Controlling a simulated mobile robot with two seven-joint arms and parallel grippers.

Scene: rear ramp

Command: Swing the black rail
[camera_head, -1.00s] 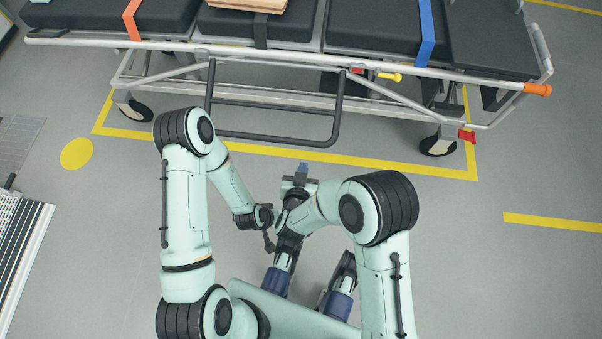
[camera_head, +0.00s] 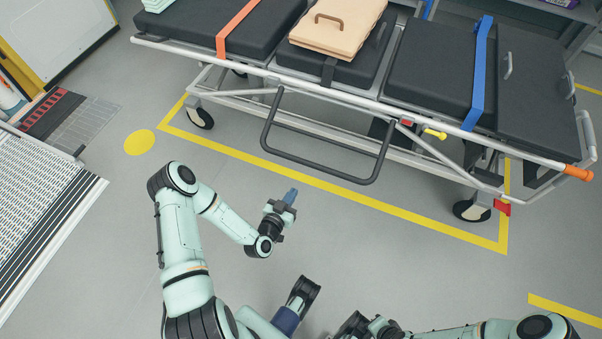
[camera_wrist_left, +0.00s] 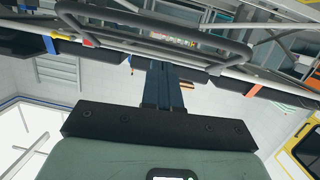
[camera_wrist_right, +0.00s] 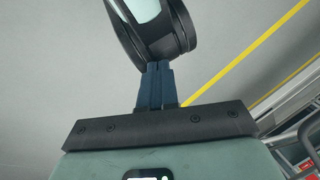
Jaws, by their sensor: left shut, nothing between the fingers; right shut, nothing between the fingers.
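The black rail (camera_head: 318,160) is a dark U-shaped tube frame on the near side of the wheeled stretcher (camera_head: 345,93). It hangs down and outward from the stretcher's side bar. My left gripper (camera_head: 291,196) is shut and empty, over the floor on the near side of the rail and apart from it. In the left wrist view the rail (camera_wrist_left: 150,30) crosses the top, beyond the shut blue fingers (camera_wrist_left: 163,85).
The stretcher carries a tan case (camera_head: 338,25), an orange strap (camera_head: 236,28) and a blue strap (camera_head: 480,75). Its wheels (camera_head: 472,210) stand near a yellow floor line (camera_head: 330,187). A ribbed ramp (camera_head: 45,215) lies at the left. Grey floor between my arms and the stretcher is clear.

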